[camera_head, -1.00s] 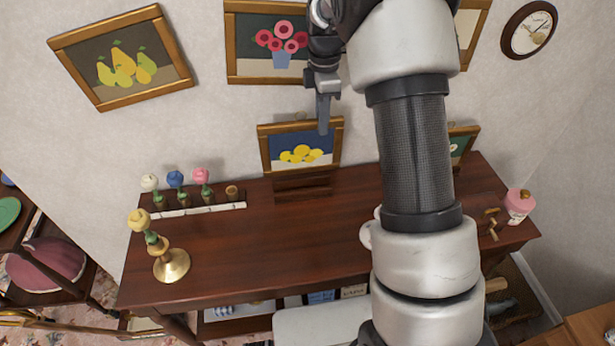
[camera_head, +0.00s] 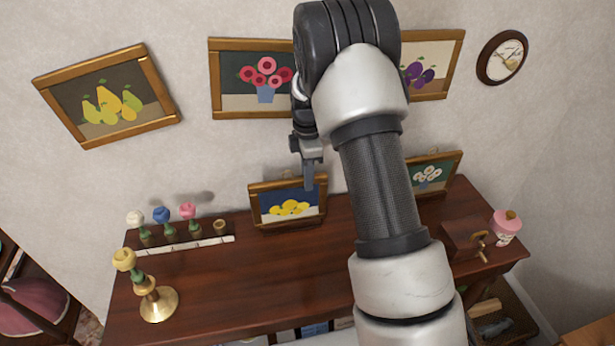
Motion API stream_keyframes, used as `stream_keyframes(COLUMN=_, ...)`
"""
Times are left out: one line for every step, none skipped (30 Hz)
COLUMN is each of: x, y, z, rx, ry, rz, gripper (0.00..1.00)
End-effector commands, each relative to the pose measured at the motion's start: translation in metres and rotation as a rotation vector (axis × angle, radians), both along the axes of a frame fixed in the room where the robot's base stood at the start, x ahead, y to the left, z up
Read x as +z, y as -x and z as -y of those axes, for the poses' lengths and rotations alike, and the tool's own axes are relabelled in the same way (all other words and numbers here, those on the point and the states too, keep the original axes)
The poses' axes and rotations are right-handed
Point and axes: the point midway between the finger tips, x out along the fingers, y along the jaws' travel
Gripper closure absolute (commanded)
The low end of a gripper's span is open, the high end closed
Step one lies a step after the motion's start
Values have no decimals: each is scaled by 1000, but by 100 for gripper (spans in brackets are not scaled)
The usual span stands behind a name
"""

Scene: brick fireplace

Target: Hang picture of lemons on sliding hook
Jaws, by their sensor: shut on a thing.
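The picture of lemons (camera_head: 262,215) has a gold-brown frame and yellow lemons on blue and white. It is low over the back of the dark wooden table, leaning slightly, in front of the wall. A small loop shows at its top edge. My gripper (camera_head: 309,182) comes down from above and is shut on the right part of the frame's top edge. Whether the frame's bottom touches the table or its stand I cannot tell. No sliding hook is clearly visible; my arm covers part of the wall.
Pears (camera_head: 108,100), pink flowers (camera_head: 265,75) and plums (camera_head: 430,70) hang on the wall, with a clock (camera_head: 502,58). A white-flower picture (camera_head: 428,178) stands on the table (camera_head: 240,290). A brass candlestick (camera_head: 158,303), a knob rack (camera_head: 185,244) and a pink jar (camera_head: 506,228) stand there too.

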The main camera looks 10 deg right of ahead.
Motion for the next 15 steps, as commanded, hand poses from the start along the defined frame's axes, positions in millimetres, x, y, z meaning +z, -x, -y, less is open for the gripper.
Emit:
stream_keyframes(x=-3, y=0, z=0, rx=0, ry=0, rz=0, gripper=100)
stream_keyframes(x=-2, y=0, z=0, rx=0, ry=0, rz=0, gripper=81)
stream_keyframes(x=-2, y=0, z=0, rx=0, ry=0, rz=0, gripper=74)
stream_keyframes(x=-2, y=0, z=0, rx=0, ry=0, rz=0, gripper=69)
stream_keyframes(x=-2, y=0, z=0, rx=0, ry=0, rz=0, gripper=66)
stream_keyframes(x=-2, y=0, z=0, rx=0, ry=0, rz=0, gripper=66)
stream_keyframes(x=-2, y=0, z=0, rx=0, ry=0, rz=0, gripper=66)
stream_keyframes(x=-2, y=0, z=0, rx=0, ry=0, rz=0, gripper=66)
stream_keyframes(x=-2, y=0, z=0, rx=0, ry=0, rz=0, gripper=66)
stream_keyframes(x=-2, y=0, z=0, rx=0, ry=0, rz=0, gripper=66)
stream_keyframes(x=-2, y=0, z=0, rx=0, ry=0, rz=0, gripper=66)
stream_keyframes(x=-2, y=0, z=0, rx=0, ry=0, rz=0, gripper=66)
stream_keyframes(x=-2, y=0, z=0, rx=0, ry=0, rz=0, gripper=66)
stream_keyframes(x=-1, y=0, z=0, rx=0, ry=0, rz=0, gripper=66)
stream_keyframes(x=-1, y=0, z=0, rx=0, ry=1, rz=-1, gripper=66)
